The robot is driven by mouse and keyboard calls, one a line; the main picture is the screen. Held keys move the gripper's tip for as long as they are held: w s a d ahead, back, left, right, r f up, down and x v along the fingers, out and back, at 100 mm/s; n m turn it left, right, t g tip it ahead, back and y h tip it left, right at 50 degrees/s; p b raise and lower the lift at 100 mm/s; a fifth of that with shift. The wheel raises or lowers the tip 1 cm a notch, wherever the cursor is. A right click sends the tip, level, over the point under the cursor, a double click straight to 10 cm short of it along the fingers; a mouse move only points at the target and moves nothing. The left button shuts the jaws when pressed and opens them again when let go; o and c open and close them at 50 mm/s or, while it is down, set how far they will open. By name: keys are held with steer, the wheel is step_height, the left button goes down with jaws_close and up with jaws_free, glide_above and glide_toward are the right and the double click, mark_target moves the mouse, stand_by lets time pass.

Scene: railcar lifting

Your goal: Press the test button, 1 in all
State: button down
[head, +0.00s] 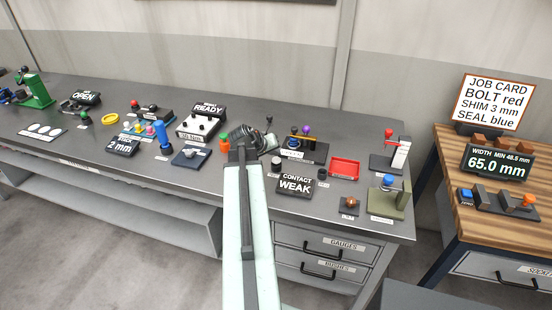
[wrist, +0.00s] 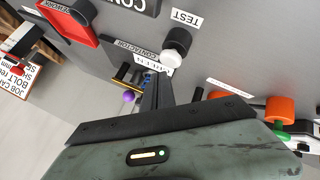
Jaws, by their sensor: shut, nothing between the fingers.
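The test button is a black cylinder with a white cap (wrist: 178,40), beside a white TEST label (wrist: 186,18) in the wrist view. In the head view the white cap (head: 276,160) shows just right of my arm's end, left of the black CONTACT WEAK display (head: 295,185). My gripper (wrist: 157,82) is shut and empty. In the wrist view its fingertips appear just below the button, with a visible gap in the picture; the height between them is hard to tell. In the head view the fingertips are not clear.
A red tray (head: 345,168) and a black stand with coloured knobs (head: 305,150) are right of my gripper. An orange cylinder (wrist: 280,108) lies at right in the wrist view. A wooden bench (head: 470,150) with a job card (head: 493,102) is far right.

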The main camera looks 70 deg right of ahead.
mark_target(275, 160)
step_height(275, 160, up, 5)
steer(key=p, duration=0.5)
steer(key=shift+r, duration=0.1)
stand_by(0.6)
